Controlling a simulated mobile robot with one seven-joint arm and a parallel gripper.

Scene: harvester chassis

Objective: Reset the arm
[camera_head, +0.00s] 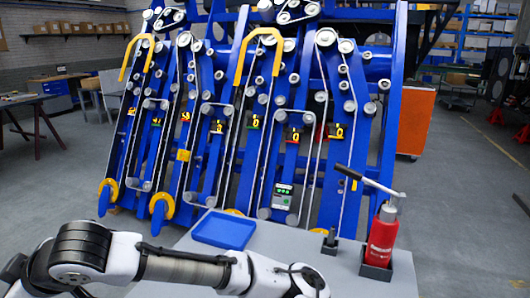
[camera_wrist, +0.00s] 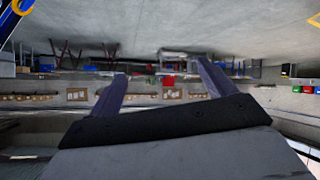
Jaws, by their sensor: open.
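My white and black arm stretches across the lower left of the head view, in front of a grey table (camera_head: 345,275). Its far end drops to the bottom edge of that view, and the fingers do not show there. In the wrist view my gripper (camera_wrist: 162,70) is open, with two dark fingers spread apart and nothing between them. The wrist view looks upside down across the workshop, with floor at the top and distant shelves below.
The blue harvester chassis (camera_head: 215,130) with belts and pulleys stands behind the table. On the table are a blue tray (camera_head: 223,230), a red bottle-like tool (camera_head: 382,238) in a dark holder, and a small dark stand (camera_head: 330,243). An orange cabinet (camera_head: 415,120) stands at the right; floor there is open.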

